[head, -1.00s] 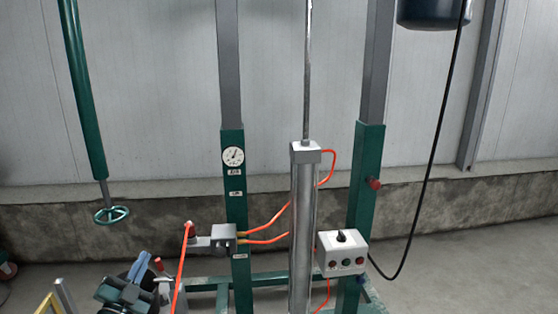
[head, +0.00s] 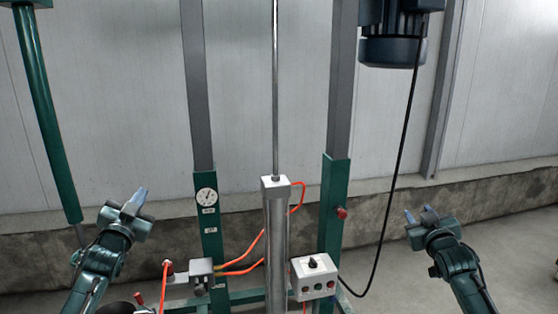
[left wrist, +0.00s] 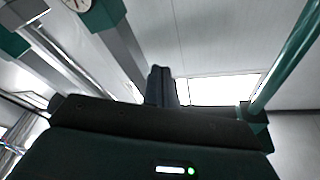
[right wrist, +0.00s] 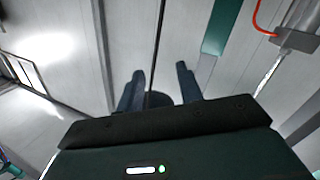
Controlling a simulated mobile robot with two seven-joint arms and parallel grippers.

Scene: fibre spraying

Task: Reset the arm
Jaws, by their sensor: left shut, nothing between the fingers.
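My left gripper (head: 137,200) is raised at the left of the head view, pointing up. Its fingers are together and empty, and they also show pressed together in the left wrist view (left wrist: 161,85). My right gripper (head: 411,217) is raised at the right of the head view. Its two fingers stand apart with nothing between them in the right wrist view (right wrist: 158,90). Both grippers are clear of the machine in the head view, one on each side of it.
Between the arms stands a machine with a silver cylinder (head: 276,240), green posts, a gauge (head: 206,197), orange hoses (head: 250,255) and a control box (head: 314,277). A blue motor (head: 392,40) hangs at upper right with a black cable (head: 398,165). A green column (head: 42,120) stands left.

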